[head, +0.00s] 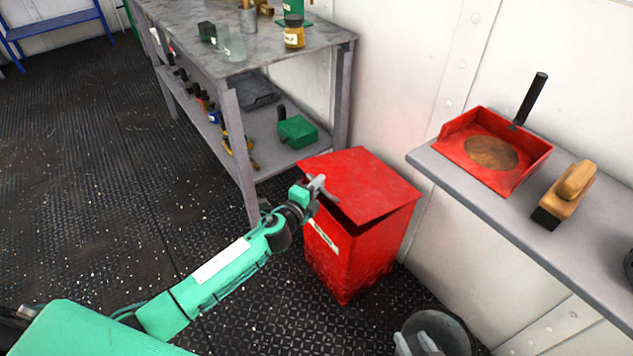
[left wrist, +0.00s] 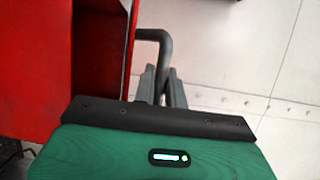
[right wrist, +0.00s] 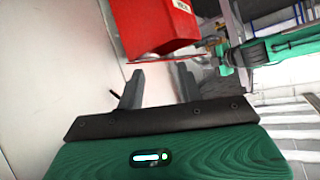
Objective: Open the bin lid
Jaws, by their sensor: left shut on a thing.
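The red bin (head: 345,250) stands on the floor against the wall. Its red lid (head: 365,185) is tilted up a little, with a dark gap under its front edge. My left gripper (head: 318,190) is at the lid's front left edge. In the left wrist view its fingers (left wrist: 162,82) are shut on the dark bent handle (left wrist: 155,35), beside the red lid and bin (left wrist: 100,50). In the right wrist view my right gripper (right wrist: 160,86) is open and empty, with the bin (right wrist: 155,25) beyond its fingers. I cannot make out the right gripper in the head view.
A grey workbench (head: 235,70) with jars and tools stands behind the bin, to the left. A shelf (head: 480,200) at the right holds a red dustpan (head: 465,165) and a wooden brush (head: 565,195). A grey round container (head: 455,325) is in front of the bin. The left floor is clear.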

